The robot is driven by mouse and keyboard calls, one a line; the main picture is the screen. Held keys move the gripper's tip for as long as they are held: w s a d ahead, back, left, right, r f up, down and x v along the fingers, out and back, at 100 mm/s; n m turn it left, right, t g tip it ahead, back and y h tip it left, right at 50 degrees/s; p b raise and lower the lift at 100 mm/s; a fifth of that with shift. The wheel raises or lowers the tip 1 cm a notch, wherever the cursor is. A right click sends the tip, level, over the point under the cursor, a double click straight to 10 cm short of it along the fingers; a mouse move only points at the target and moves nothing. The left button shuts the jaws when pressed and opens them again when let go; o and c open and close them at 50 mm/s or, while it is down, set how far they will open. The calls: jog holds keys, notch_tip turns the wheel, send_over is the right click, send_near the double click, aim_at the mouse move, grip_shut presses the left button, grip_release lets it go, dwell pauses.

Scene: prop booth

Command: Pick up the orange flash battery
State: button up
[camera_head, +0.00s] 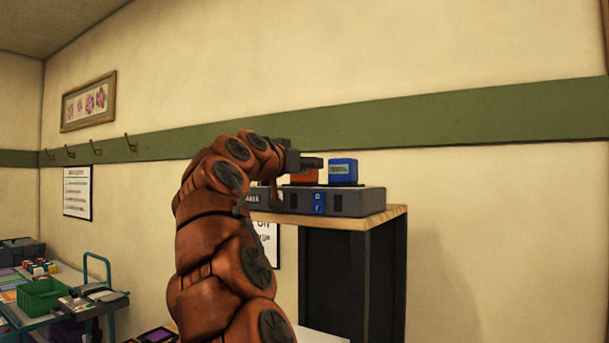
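The orange flash battery (304,177) sits on top of a grey charger-like box (366,201), on a stand with a wooden top (397,212). A blue battery (343,172) stands just to its right on the same box. My gripper (309,164) is at the orange battery, with a dark finger passing over its upper part. My arm comes up from the bottom and hides the left part of the box. I cannot tell whether the fingers touch the battery or how far apart they are.
At the lower left, a cart (50,318) carries a green crate (41,297) and several small items. A green band (450,122) and coat hooks (131,143) run along the wall. The space right of the stand is free.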

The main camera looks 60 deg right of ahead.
grip_shut()
jog(key=shift+w+r, duration=0.1)
jog(key=shift+r, duration=0.05)
